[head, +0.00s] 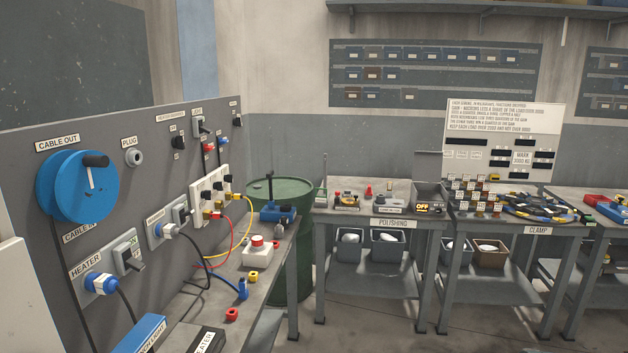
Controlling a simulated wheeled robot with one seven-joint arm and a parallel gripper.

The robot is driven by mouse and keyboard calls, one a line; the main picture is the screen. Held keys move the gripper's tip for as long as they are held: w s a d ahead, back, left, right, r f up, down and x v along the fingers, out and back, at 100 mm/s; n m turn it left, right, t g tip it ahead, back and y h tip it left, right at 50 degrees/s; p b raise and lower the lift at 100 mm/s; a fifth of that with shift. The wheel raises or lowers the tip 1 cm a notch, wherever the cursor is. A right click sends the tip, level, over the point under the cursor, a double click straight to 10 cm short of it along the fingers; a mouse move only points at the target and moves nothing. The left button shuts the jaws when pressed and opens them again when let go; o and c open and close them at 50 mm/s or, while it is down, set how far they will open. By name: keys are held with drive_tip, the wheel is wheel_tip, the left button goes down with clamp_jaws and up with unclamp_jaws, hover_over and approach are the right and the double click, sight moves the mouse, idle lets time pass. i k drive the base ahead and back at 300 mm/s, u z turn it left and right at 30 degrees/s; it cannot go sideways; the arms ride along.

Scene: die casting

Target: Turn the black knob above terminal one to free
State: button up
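A grey panel (110,219) on the left carries switches, sockets and knobs. A white terminal strip (198,208) is fixed near its far end, with small black knobs or levers (214,184) along its top and coloured plugs (217,214) below. A separate black knob (178,143) sits higher on the panel, with a small label above it; another dark knob (237,119) is at the far upper corner. The terminal numbers and the knob markings are too small to read, so I cannot tell which knob is above terminal one or how it is set. My gripper is not in view.
A blue cable reel (77,186) and a heater plug (101,284) stick out from the near panel. Red and yellow cables (247,222) hang over the bench beneath. A green drum (295,238) stands beyond. A polishing table (372,216) is at the back; floor shows in front.

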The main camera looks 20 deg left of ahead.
sight(206, 194)
drive_tip(key=i, duration=1.25)
drive_tip(key=u, duration=1.25)
drive_tip(key=i, duration=0.7)
drive_tip(key=u, duration=0.7)
